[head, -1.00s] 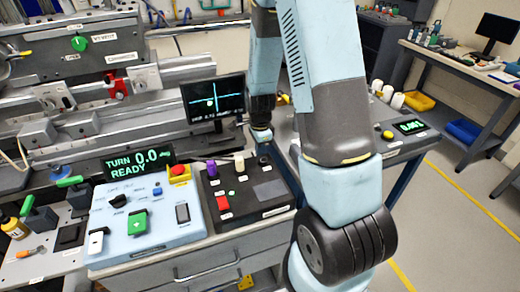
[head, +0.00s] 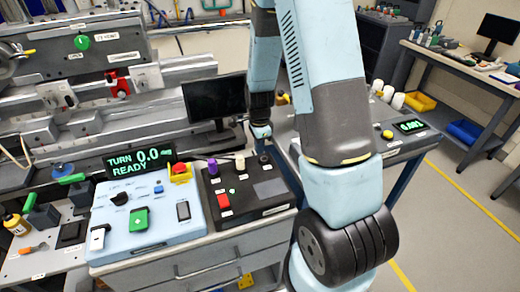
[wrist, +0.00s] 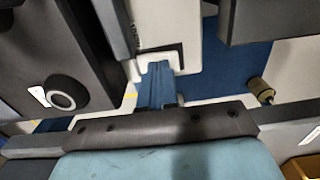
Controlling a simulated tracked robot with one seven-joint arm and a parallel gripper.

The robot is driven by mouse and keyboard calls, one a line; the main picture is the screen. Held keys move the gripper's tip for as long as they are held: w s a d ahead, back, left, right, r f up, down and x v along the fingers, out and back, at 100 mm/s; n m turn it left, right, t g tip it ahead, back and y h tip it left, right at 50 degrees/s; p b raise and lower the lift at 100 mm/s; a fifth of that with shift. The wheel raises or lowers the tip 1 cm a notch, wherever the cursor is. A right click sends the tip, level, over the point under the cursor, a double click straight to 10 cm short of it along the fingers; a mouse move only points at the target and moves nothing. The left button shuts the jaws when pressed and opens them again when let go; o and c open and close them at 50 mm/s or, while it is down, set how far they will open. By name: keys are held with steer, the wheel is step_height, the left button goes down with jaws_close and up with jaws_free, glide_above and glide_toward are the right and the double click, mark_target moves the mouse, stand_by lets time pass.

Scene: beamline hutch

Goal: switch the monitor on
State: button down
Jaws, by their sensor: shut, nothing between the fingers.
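The monitor (head: 215,98) stands behind the control boxes, left of my arm in the head view. Its screen is dark. No power switch on it can be made out. My gripper (head: 261,132) points down just right of the monitor's stand, apart from the screen as far as I can see. In the wrist view my gripper (wrist: 158,85) is shut and empty, beyond the dark bar of its mount. My arm hides part of the bench to the right of the monitor.
A black control box (head: 247,190) with buttons and knobs stands in front of the monitor. A pale blue box (head: 150,228) with a red stop button is to its left, under a lit "TURN 0.0 READY" display (head: 140,162). Another monitor (head: 497,35) stands on the far-right bench.

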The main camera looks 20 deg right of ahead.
steer(key=shift+w+r, duration=0.1)
stand_by(0.3)
steer(key=shift+r, duration=0.3)
step_height(320, 180, up, 13)
steer(key=s, duration=0.3)
steer(key=shift+f, duration=0.1)
stand_by(0.4)
